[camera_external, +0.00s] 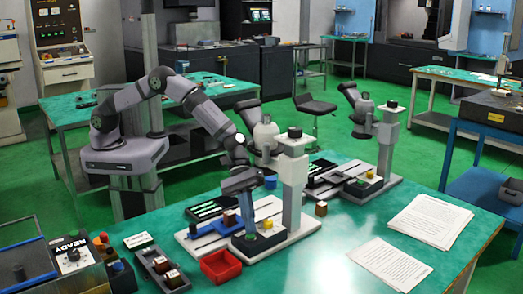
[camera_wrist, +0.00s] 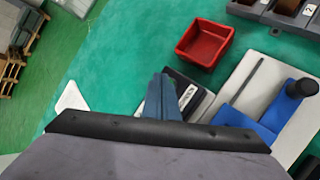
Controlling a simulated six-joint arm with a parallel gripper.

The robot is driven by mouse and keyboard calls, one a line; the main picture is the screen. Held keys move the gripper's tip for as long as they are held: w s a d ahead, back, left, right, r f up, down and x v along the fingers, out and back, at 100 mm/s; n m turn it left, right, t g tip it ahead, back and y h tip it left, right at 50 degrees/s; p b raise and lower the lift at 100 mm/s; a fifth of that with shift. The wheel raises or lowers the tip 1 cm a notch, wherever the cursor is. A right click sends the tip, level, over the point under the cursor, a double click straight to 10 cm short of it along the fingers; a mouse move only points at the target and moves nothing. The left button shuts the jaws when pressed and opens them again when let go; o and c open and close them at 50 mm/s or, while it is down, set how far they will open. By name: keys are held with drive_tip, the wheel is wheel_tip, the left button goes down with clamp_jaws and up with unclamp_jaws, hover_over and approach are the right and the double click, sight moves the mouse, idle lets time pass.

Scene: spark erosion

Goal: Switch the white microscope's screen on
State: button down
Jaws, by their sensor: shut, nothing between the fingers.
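The nearer microscope (camera_external: 292,170) has a pale white column, a light base and blue stage parts; it stands on the green bench. A dark screen (camera_external: 210,207) with bright text lines lies at its left. A grey control box (camera_external: 262,240) with a green and a yellow button sits at its front. My gripper (camera_external: 249,231) is shut and empty, pointing down at this box; whether it touches a button I cannot tell. In the wrist view my blue-grey fingers (camera_wrist: 161,92) cover part of a dark box with a white label, beside the blue stage part (camera_wrist: 255,122).
A red tray (camera_external: 221,266) and a dark holder with blocks (camera_external: 160,268) lie left of the box. A second, greyer microscope (camera_external: 385,150) stands behind right. Printed sheets (camera_external: 432,221) lie at the right. A control unit (camera_external: 73,254) stands at the front left.

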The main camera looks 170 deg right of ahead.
drive_tip(key=shift+r, duration=0.55)
drive_tip(key=shift+r+p, duration=0.15)
drive_tip(key=shift+p, duration=0.15)
wheel_tip(320, 180, up, 6)
drive_tip(key=p, duration=0.3)
idle(0.5)
